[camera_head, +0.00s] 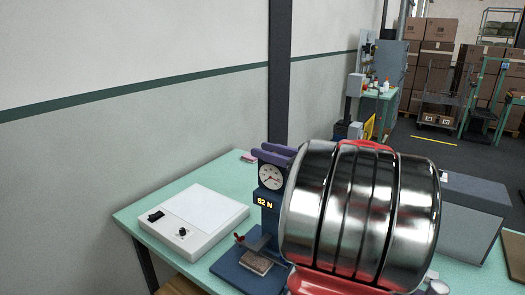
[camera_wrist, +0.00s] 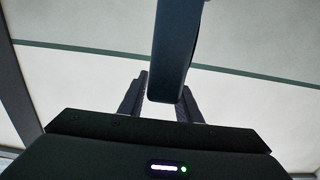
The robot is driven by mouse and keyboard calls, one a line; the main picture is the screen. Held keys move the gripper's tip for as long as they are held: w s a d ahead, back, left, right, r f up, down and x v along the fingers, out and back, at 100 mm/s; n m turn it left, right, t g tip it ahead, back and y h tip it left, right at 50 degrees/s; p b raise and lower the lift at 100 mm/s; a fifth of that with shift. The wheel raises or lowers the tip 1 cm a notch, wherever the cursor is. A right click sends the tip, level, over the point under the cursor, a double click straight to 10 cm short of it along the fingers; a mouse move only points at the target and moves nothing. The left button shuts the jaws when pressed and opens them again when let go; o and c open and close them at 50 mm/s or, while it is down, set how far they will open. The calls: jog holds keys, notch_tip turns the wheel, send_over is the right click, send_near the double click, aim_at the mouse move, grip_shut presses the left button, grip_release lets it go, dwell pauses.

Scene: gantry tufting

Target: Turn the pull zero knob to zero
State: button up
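A dark blue pull tester (camera_head: 267,222) stands on the mint-green table. I cannot make out the pull zero knob; my arm hides the tester's right side in the head view. My gripper (camera_wrist: 162,100) shows in the wrist view, its two dark fingers apart with a dark upright bar (camera_wrist: 174,50) between or in front of them. I cannot tell what the bar is or whether the fingers touch it.
A white box (camera_head: 206,207) with a black switch and small dark knob sits left of the tester on the table (camera_head: 151,208). A red-handled lever (camera_head: 240,237) and brownish block (camera_head: 257,263) are at the tester's base. A grey case (camera_head: 475,219) is at right.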

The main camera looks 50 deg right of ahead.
jog(key=shift+w, duration=0.75)
jog(key=shift+c, duration=0.3)
grip_shut()
